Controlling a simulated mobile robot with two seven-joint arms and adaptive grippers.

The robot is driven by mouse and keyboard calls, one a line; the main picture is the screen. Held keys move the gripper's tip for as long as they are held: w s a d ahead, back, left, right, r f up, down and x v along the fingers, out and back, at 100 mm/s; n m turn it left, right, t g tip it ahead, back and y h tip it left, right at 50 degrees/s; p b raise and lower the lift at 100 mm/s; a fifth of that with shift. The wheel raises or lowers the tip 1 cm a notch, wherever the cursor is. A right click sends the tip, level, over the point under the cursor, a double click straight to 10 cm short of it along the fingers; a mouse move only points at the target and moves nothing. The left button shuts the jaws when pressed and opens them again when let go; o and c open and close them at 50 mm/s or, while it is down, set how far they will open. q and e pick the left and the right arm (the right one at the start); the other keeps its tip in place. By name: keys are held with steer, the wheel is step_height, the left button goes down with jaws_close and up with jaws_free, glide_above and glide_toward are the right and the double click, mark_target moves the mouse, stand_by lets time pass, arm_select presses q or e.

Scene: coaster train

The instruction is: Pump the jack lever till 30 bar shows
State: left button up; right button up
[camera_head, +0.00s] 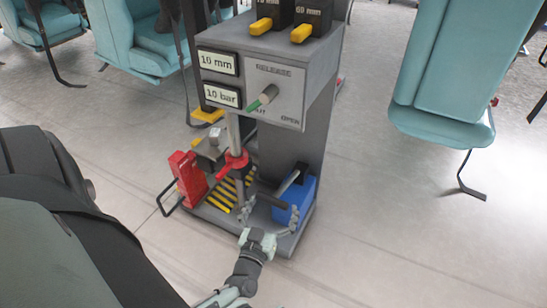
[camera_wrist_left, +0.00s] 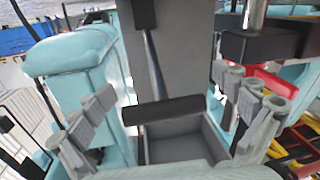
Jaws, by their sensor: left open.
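The jack unit is a grey column with a gauge panel; the pressure display (camera_head: 222,95) reads 10 bar and the display above it (camera_head: 218,62) reads 10 mm. A lever with a dark cross grip (camera_head: 272,201) stands low at the front, beside a blue box (camera_head: 297,205). In the left wrist view the grip (camera_wrist_left: 163,109) lies crosswise on a thin rod. My left gripper (camera_head: 268,216) is open at the grip, its fingers (camera_wrist_left: 167,112) spread on either side of it; contact cannot be told. My right gripper is not in view.
A release knob with a green handle (camera_head: 262,98) is on the panel. A red block (camera_head: 187,177) and a red collar (camera_head: 235,160) stand left of the lever. Teal seats (camera_head: 440,70) flank the unit.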

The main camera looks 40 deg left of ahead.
arm_select(q)
step_height(320, 180, up, 10)
steer(key=shift+r, duration=0.1)
stand_by(0.6)
